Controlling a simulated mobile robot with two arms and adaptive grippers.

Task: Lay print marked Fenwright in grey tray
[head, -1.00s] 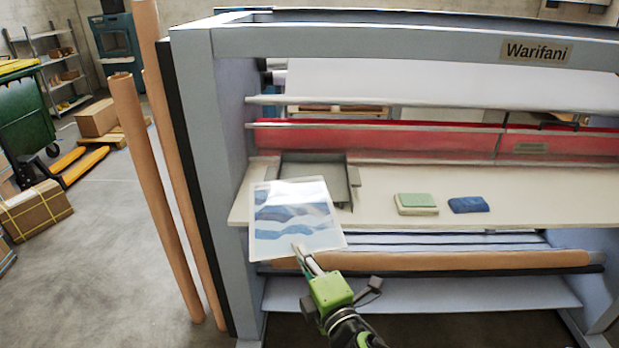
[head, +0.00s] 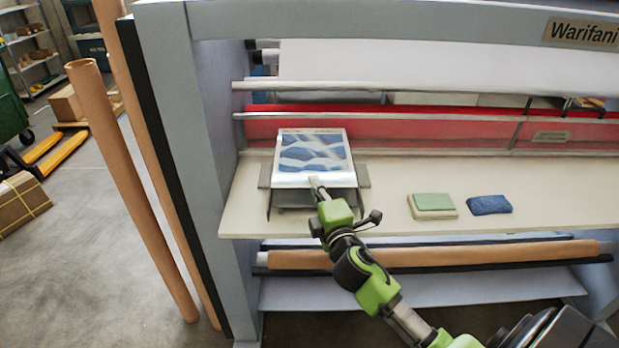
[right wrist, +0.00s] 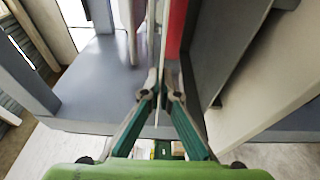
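The print (head: 313,153) is a pale sheet with blue wavy shapes; the small lettering along its top edge is too small to read. My right gripper (head: 316,183) is shut on its near edge. In the right wrist view the fingers (right wrist: 160,88) close on the thin sheet, seen nearly edge-on. The grey tray (head: 363,176) sits on the cream shelf at the left. The print is over the tray and hides most of its inside; whether they touch, I cannot tell. My left gripper is not in view.
On the cream shelf (head: 390,222), right of the tray, lie a green-topped pad (head: 432,203) and a blue cloth-like pad (head: 489,205). The grey laminator frame (head: 185,130) stands close at the left. A red bar (head: 420,130) runs behind.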

